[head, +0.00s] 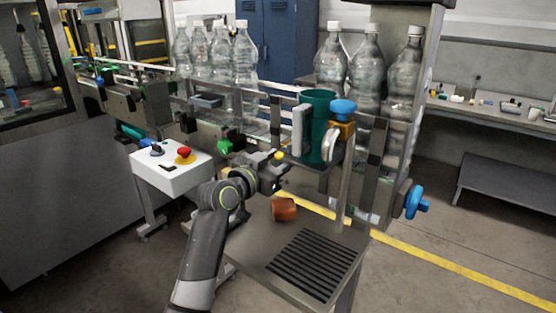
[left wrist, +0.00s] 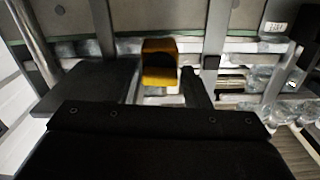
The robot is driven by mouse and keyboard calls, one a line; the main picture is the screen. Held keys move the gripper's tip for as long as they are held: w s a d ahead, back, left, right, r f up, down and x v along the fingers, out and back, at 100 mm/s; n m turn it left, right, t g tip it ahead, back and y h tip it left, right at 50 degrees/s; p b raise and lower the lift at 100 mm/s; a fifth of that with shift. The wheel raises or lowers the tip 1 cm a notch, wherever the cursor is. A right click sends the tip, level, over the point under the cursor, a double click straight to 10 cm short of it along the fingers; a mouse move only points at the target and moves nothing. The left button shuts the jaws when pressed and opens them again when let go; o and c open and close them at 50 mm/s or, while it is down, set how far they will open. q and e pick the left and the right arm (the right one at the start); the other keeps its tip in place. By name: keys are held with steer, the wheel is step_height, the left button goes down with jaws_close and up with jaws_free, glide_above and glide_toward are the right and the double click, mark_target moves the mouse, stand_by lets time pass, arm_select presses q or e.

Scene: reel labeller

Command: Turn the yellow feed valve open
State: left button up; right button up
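The yellow feed valve shows as a small yellow handle (head: 278,155) at the front of the machine in the head view. In the left wrist view its yellow block (left wrist: 160,64) sits at the fingertips, between the two dark fingers. My left gripper (head: 274,171) reaches up to the handle from the lower left. Its fingers (left wrist: 163,78) stand apart by about the width of the yellow block, and I cannot tell whether they press on it. My right gripper is not in view.
A white control box (head: 170,168) with a red button stands left of my arm. A green cylinder (head: 317,127) and a blue knob (head: 343,106) are to the right. An orange-brown block (head: 285,209) lies on the grey table (head: 240,245) below, beside a black grille (head: 303,263).

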arm_select(q)
steer(key=shift+o, duration=1.1)
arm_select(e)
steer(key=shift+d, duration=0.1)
arm_select(q)
steer(key=b+v, duration=0.2)
steer(key=v, duration=1.5)
steer(key=shift+s+a, duration=0.15)
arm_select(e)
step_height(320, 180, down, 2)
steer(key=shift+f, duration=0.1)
arm_select(q)
steer(key=shift+r, duration=0.1)
